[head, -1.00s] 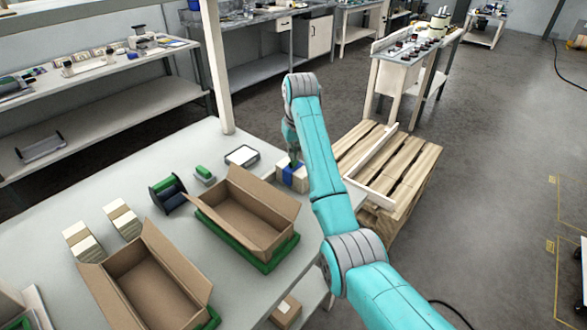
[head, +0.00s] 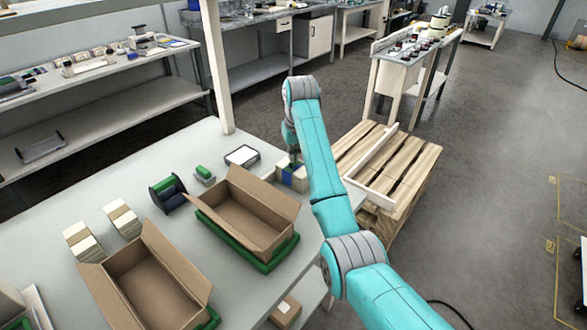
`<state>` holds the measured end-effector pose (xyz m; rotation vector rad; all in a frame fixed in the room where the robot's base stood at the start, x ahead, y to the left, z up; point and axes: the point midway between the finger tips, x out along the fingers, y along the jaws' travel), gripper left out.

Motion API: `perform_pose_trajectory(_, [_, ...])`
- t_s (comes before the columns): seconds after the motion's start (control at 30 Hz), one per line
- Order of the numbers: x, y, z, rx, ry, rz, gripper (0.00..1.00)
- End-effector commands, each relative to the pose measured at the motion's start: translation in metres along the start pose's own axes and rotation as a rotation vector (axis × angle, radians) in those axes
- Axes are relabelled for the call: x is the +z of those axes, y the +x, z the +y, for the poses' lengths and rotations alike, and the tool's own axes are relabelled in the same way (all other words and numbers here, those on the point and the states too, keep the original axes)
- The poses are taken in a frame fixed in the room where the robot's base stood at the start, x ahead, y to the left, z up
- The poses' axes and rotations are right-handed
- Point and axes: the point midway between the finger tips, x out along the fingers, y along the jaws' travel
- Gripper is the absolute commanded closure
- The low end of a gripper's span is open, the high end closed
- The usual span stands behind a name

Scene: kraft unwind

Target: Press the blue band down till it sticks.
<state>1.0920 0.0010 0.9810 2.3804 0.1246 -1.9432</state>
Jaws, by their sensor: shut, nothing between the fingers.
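The blue band (head: 288,178) shows as a narrow strip down the near face of a small pale block (head: 299,182) near the right end of the bench. The strip looks flat against that face. My gripper (head: 294,160) is small and dark at the end of my teal arm. It is shut, points down and is at the top of the block, over the band. Whether its tips touch the band cannot be told. My arm hides the block's right side.
Two open cartons (head: 250,205) (head: 150,283) stand on green trays on the bench. A dark reel (head: 168,194), a green-topped item (head: 204,174) and a framed pad (head: 242,155) lie nearby. A white post (head: 217,65) rises behind. A wooden pallet (head: 400,165) is at the right.

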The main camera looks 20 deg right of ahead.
Motion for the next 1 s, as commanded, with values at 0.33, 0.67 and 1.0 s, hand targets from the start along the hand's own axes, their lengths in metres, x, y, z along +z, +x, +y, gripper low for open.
perform_pose_trajectory(0.33, [-0.003,-0.017,0.0,0.0,0.0,-0.002,1.0])
perform_pose_trajectory(0.67, [-0.008,-0.04,0.0,0.0,0.0,-0.001,1.0])
perform_pose_trajectory(1.0, [-0.013,-0.062,0.0,0.0,0.0,-0.001,1.0])
